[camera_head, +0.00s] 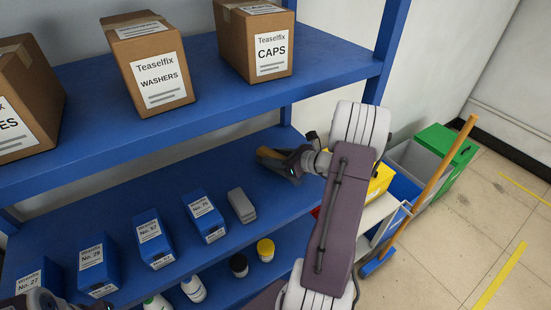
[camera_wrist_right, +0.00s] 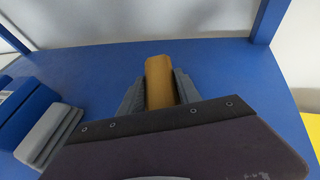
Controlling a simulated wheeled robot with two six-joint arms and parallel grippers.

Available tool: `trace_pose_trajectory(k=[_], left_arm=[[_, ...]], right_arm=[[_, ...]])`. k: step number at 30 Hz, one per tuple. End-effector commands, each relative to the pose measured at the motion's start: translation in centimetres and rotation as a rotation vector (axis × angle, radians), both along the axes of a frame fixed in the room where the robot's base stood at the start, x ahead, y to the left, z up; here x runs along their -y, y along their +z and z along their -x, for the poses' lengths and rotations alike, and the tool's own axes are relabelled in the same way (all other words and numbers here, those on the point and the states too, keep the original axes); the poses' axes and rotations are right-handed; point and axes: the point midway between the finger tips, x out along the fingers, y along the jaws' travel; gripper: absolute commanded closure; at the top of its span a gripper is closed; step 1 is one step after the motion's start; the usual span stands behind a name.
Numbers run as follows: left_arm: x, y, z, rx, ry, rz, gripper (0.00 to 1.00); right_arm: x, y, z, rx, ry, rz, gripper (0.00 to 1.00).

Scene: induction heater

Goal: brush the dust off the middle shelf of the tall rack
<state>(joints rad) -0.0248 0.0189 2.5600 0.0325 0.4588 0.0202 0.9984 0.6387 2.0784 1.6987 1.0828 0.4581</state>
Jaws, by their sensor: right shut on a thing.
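The tall blue rack's middle shelf (camera_head: 140,205) carries small blue boxes and a grey block (camera_head: 242,206). My right gripper (camera_head: 279,163) is over the right part of this shelf, right of and behind the grey block. It is shut on a tan wooden piece, seemingly the brush handle (camera_wrist_right: 159,82), held between both fingers in the right wrist view. The brush's bristles are not visible. I cannot make out dust on the bare blue surface. A grey part of my left arm shows at the lower left edge of the head view; its jaws are unclear.
Several labelled blue boxes (camera_head: 154,240) line the shelf's front left. Cartons, including CAPS (camera_head: 257,42), stand on the shelf above. Bottles (camera_head: 193,289) stand below. A rack post (camera_head: 392,45) rises at the right, with bins (camera_head: 440,150) and a broom (camera_head: 430,195) beyond.

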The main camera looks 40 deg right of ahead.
Motion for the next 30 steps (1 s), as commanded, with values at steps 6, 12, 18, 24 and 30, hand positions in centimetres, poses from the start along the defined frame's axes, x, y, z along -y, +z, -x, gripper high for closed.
trace_pose_trajectory(k=[6, 12, 18, 24, 30], left_arm=[[0.0, 0.5, 0.0, 0.000, 0.000, 0.000, 0.39], [0.0, 0.4, 0.0, 0.000, 0.000, 0.000, 0.39], [0.0, 0.4, 0.0, 0.000, 0.000, 0.000, 0.39], [0.0, 0.4, 0.0, 0.000, 0.000, 0.000, 0.39], [0.0, 0.2, 0.0, 0.000, 0.000, 0.000, 0.39]], right_arm=[[1.6, 0.1, 0.3, -0.004, -0.003, 0.001, 1.00], [1.6, 0.0, 0.8, -0.004, -0.005, 0.000, 1.00], [1.4, 0.1, 2.8, -0.003, -0.005, 0.000, 1.00], [1.1, 0.2, 3.9, -0.003, -0.001, 0.000, 1.00], [1.1, 0.1, 5.3, -0.001, -0.005, -0.001, 1.00]])
